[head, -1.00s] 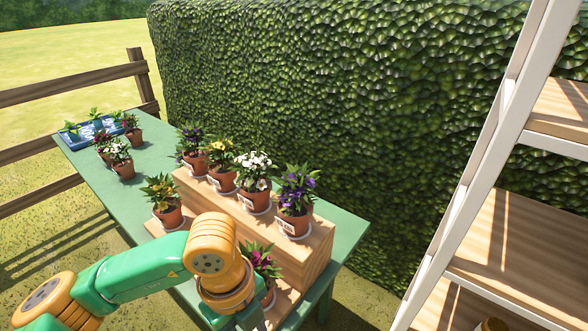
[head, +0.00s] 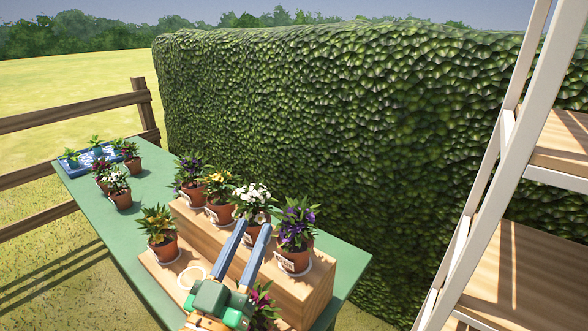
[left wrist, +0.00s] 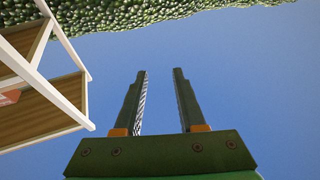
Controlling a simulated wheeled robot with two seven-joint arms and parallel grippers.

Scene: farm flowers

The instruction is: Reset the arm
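My left gripper (head: 246,249) rises from the bottom of the head view, in front of the wooden two-step stand (head: 315,284) on the green table (head: 125,222). Its two fingers point up and are apart, with nothing between them. The left wrist view shows the same open fingers (left wrist: 160,75) against blue sky. In the head view the fingers overlap the white-flowered pot (head: 253,208) and stand left of the purple-flowered pot (head: 295,236); I cannot tell whether they touch. My right gripper is out of view.
A yellow-flowered pot (head: 158,236) stands on the lower step, beside an empty white saucer ring (head: 193,276). A blue tray (head: 76,166) with seedlings is at the table's far left. A white-framed shelf (head: 487,205) stands right; a hedge (head: 330,120) is behind.

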